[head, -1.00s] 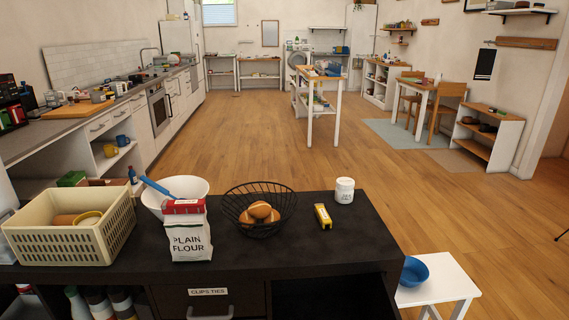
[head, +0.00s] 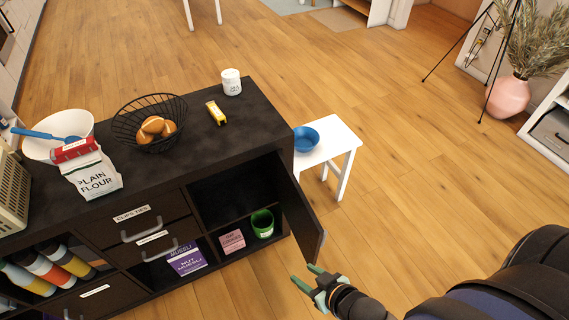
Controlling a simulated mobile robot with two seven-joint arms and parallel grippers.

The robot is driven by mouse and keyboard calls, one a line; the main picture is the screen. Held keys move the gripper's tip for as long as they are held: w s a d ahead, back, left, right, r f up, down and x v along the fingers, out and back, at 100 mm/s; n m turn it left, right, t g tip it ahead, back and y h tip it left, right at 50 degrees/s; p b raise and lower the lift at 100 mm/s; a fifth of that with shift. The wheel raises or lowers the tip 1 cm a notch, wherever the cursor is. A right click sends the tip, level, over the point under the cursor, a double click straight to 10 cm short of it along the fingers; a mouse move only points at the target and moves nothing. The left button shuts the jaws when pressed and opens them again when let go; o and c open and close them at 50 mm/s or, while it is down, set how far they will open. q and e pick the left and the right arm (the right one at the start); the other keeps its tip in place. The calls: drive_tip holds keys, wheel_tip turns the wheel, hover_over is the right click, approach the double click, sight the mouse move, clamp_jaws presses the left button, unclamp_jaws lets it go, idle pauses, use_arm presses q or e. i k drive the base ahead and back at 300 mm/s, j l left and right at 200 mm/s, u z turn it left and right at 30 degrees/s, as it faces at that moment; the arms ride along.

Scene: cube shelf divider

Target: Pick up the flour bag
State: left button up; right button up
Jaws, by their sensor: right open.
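The flour bag (head: 93,176) is white with black "PLAIN FLOUR" lettering. My right gripper (head: 307,280) has green fingers and is open and empty. It is low at the bottom centre, in front of the open cabinet door and well to the right of the bag. My left gripper is out of view.
A white bowl with a blue utensil (head: 60,135), a wire basket of bread rolls (head: 152,128), a yellow item (head: 216,113) and a white jar (head: 231,82) stand on the unit's top (head: 205,150). An open door (head: 301,212) juts out. A white stool (head: 335,142) holds a blue bowl.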

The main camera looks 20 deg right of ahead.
sight(94, 175)
drive_tip(key=l+u, duration=0.2)
drive_tip(key=l, duration=0.55)
drive_tip(key=l+u, duration=0.2)
drive_tip(key=l, duration=0.55)
drive_tip(key=l+u, duration=0.2)
drive_tip(key=l, duration=0.5)
drive_tip(key=k, duration=0.05)
